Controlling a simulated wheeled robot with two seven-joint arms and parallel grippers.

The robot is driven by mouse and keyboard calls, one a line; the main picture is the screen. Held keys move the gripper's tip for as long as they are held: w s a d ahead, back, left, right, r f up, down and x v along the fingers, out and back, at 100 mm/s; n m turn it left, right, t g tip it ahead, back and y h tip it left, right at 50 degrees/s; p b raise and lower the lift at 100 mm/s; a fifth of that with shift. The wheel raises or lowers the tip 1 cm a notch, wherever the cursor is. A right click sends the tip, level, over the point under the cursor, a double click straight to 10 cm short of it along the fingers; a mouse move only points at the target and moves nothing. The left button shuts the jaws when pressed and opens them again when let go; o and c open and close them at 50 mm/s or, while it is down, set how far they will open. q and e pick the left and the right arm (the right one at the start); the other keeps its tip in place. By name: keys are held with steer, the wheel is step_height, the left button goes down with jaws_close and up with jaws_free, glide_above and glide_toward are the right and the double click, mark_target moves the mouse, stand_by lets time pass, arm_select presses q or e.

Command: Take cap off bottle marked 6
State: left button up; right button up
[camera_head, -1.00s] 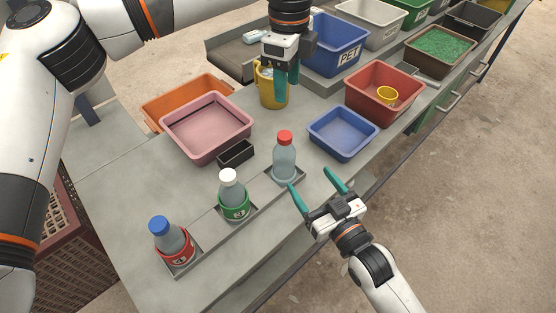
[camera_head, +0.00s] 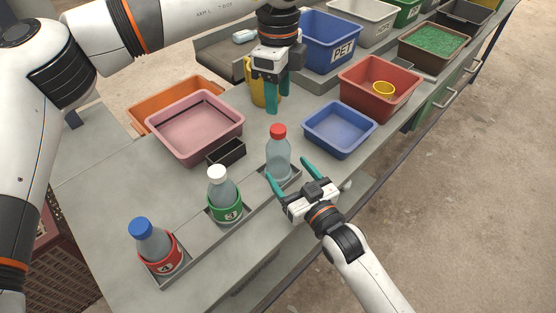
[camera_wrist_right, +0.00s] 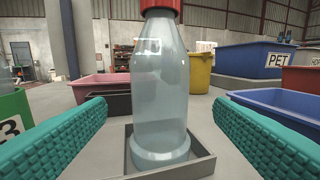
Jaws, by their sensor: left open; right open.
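A clear bottle with a red cap (camera_head: 278,147) stands upright in the right end of a grey tray; no marking shows on its visible sides. Its cap (camera_wrist_right: 160,4) is cut off at the top of the wrist view. My right gripper (camera_head: 288,170) is open, its teal fingers low on either side of this bottle, apart from it. A white-capped bottle (camera_head: 221,192) has a green label reading 3. My left gripper (camera_head: 278,100) is open, pointing down beside a yellow mug.
The yellow mug (camera_head: 253,84) stands behind the left gripper. A small black box (camera_head: 226,152) and a pink tray (camera_head: 195,150) lie left of the red-capped bottle. A blue tray (camera_head: 340,145) and a red bin (camera_head: 360,100) are to its right. The table's front edge is close to the bottles.

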mark_target(284, 166)
steer(key=shift+x, duration=2.6)
